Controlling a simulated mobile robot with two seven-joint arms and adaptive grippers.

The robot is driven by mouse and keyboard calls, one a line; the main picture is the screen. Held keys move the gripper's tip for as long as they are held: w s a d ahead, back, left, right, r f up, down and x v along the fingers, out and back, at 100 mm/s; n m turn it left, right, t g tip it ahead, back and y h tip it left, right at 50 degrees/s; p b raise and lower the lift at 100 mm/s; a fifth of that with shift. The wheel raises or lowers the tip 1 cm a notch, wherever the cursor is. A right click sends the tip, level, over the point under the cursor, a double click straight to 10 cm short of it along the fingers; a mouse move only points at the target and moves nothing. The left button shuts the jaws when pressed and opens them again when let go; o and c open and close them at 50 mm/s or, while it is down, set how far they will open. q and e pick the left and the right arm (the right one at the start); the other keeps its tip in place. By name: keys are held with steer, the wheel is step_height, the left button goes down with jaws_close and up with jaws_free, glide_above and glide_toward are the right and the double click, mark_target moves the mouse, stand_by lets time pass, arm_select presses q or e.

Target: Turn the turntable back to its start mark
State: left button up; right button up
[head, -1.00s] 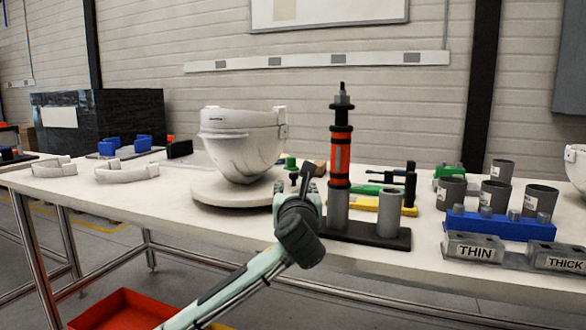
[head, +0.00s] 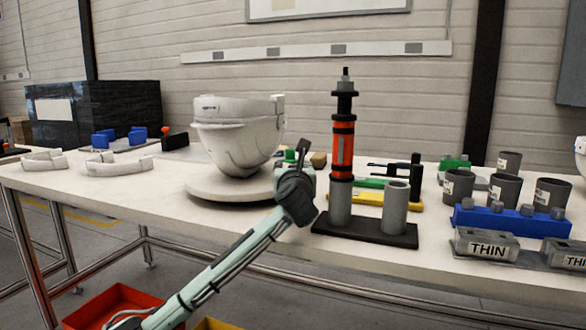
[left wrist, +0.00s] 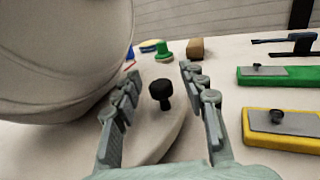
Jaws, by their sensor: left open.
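The turntable (head: 215,190) is a pale round disc on the table. A white helmet shell (head: 238,135) sits on it, crown down. My left gripper (head: 303,155) is beside the disc's right side, partly hidden by its own wrist. In the left wrist view, the gripper (left wrist: 160,78) is open, with fingers spread on both sides of a black knob (left wrist: 160,94) near the turntable's rim (left wrist: 165,140). The knob appears between the fingers, with gaps on both sides. The shell (left wrist: 60,60) fills the upper left there. I cannot make out a start mark. My right gripper is not in view.
An orange and black tool (head: 343,150) stands upright in a dark base right of my gripper. Green and yellow fixtures (head: 402,202), grey cups (head: 503,190) and a blue rack (head: 510,222) lie farther right. White curved pieces (head: 120,164) lie left.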

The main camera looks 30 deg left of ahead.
arm_select(q)
jaws_close()
stand_by(0.6)
